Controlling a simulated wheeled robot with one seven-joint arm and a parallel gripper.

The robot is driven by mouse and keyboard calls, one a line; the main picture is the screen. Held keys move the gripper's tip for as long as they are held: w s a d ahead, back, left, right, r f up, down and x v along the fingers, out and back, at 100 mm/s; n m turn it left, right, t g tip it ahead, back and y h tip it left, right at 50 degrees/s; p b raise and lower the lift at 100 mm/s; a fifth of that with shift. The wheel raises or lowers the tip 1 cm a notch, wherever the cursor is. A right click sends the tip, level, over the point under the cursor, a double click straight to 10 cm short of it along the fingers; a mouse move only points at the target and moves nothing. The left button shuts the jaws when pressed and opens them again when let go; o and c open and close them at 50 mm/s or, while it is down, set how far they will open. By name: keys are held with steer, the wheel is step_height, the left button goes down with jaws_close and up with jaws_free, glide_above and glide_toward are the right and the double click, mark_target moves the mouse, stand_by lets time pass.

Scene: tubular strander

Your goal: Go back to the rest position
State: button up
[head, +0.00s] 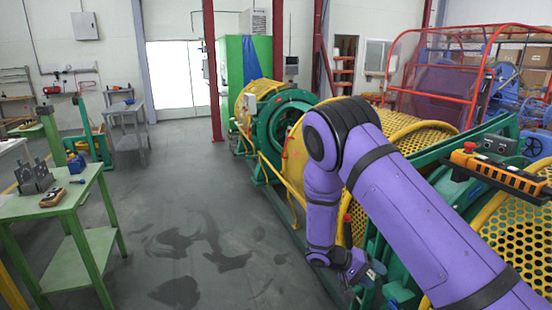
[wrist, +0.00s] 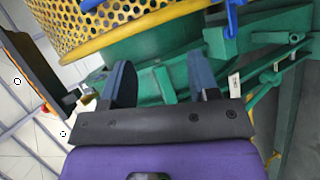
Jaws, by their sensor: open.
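My gripper (wrist: 163,88) shows in the wrist view with its two dark blue fingers spread apart and nothing between them. Beyond the fingers are green machine framework and the yellow perforated guard (wrist: 120,22). In the head view my purple arm reaches forward and bends down beside the strander. The gripper end (head: 362,272) hangs low next to the strander's green frame and yellow guard. The fingertips are hard to make out in the head view. I cannot tell whether the gripper touches the machine.
The strander with its green ring (head: 285,122) runs along the right. An orange control panel (head: 500,172) sits on it. A green table (head: 60,195) with a grey fixture (head: 34,176) stands at left. A grey trolley (head: 128,125) is behind. The floor between (head: 190,200) is clear with dark stains.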

steer(key=s+d+r+y, duration=0.1)
steer(key=s+r+y, duration=0.35)
steer(key=r, duration=0.95)
steer(key=s+d+r+y, duration=0.2)
steer(key=s+r+y, duration=0.25)
steer(key=r, duration=0.95)
steer(key=s+r+t+y, duration=0.1)
steer(key=s+r+t, duration=0.2)
steer(key=s+r, duration=0.3)
steer(key=s+r+n+t+y, duration=0.1)
steer(key=s+r+t, duration=0.3)
steer(key=s, duration=1)
steer(key=shift+a+r+y, duration=0.4)
steer(key=shift+r+y, duration=0.4)
steer(key=shift+r, duration=0.8)
